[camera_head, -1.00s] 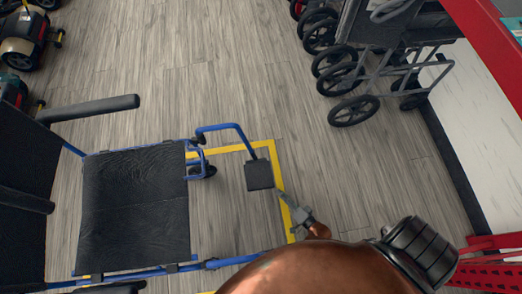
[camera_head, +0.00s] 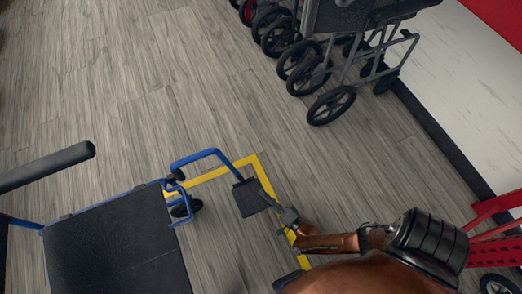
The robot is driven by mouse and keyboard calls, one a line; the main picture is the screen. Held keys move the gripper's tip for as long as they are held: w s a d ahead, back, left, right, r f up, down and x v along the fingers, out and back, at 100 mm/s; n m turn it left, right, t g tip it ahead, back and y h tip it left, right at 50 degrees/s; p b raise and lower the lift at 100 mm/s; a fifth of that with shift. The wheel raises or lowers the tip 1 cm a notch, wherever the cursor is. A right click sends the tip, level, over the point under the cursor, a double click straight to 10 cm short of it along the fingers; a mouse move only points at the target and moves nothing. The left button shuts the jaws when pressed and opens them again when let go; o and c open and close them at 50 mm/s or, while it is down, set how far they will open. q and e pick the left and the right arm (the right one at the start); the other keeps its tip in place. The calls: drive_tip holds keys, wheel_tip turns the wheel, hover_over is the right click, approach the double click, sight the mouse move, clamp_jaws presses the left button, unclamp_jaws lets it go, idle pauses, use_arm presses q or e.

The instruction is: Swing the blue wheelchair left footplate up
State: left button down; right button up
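The blue wheelchair (camera_head: 118,245) stands at the lower left, facing right, with a black seat and a blue frame. Its left footplate (camera_head: 250,197), a dark square plate, hangs from a curved blue tube (camera_head: 212,153). The plate looks roughly flat, broad face up, above the floor. My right gripper (camera_head: 274,204) is at the plate's outer right edge, its tip at or very close to it; contact is unclear. The fingers are small and seen edge-on, so their opening does not show. My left gripper is out of view.
Yellow floor tape (camera_head: 258,168) runs around the wheelchair's front. Folded dark wheelchairs or walkers (camera_head: 340,70) stand at the upper right beside a white wall base (camera_head: 460,80). A red rack (camera_head: 497,238) is at the right edge. Wood-look floor beyond the footplate is clear.

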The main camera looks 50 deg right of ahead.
drive_tip(key=shift+w, duration=0.6)
clamp_jaws()
idle(0.3)
